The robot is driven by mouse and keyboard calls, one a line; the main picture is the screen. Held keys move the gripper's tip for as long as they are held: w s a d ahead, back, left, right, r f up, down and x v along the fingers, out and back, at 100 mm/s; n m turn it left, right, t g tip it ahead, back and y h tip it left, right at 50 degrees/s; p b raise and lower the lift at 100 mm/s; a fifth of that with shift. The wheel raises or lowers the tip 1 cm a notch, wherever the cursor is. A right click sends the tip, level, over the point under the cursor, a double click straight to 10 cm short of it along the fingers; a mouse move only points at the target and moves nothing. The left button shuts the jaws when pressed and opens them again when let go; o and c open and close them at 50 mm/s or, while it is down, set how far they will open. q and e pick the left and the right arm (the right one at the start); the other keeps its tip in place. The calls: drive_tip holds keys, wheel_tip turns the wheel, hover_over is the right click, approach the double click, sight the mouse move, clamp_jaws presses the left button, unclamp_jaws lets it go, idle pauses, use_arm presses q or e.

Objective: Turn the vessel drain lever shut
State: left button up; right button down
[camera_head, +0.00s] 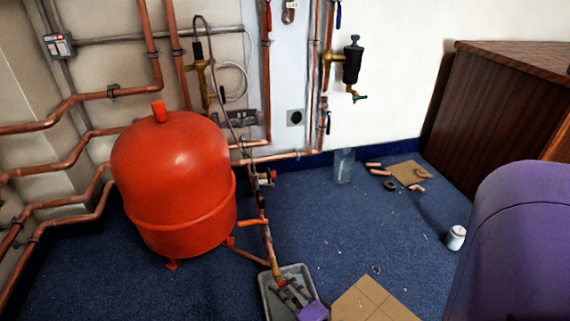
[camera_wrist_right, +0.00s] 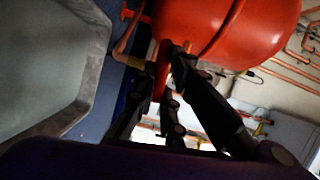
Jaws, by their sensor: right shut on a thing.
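The red expansion vessel (camera_head: 175,185) stands on the blue carpet at the left. A copper pipe runs from beside it down to a brass drain valve (camera_head: 275,268) above a grey tray. My right gripper (camera_head: 284,287) is low at the valve, over the tray. In the right wrist view, its dark fingers (camera_wrist_right: 172,60) are shut on the red drain lever (camera_wrist_right: 161,80), just below the vessel. The brass valve body (camera_wrist_right: 136,62) lies to the left of the lever. The fingers hide part of the lever, so its exact angle is hard to read. My left gripper is not in view.
The grey tray (camera_head: 264,293) sits under the valve; its wall fills the left of the wrist view. Cardboard (camera_head: 365,303) lies right of it. A white container (camera_head: 456,238), a clear container (camera_head: 343,166) and pipe offcuts lie farther off. The middle carpet is mostly clear.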

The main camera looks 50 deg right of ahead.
idle(0.3)
drive_tip(key=c, duration=1.8)
unclamp_jaws()
drive_tip(key=s, duration=0.4)
drive_tip(key=s+a, duration=0.1)
drive_tip(key=s, duration=0.3)
drive_tip(key=s+a, duration=0.1)
drive_tip(key=s, duration=0.3)
drive_tip(key=shift+r, duration=0.2)
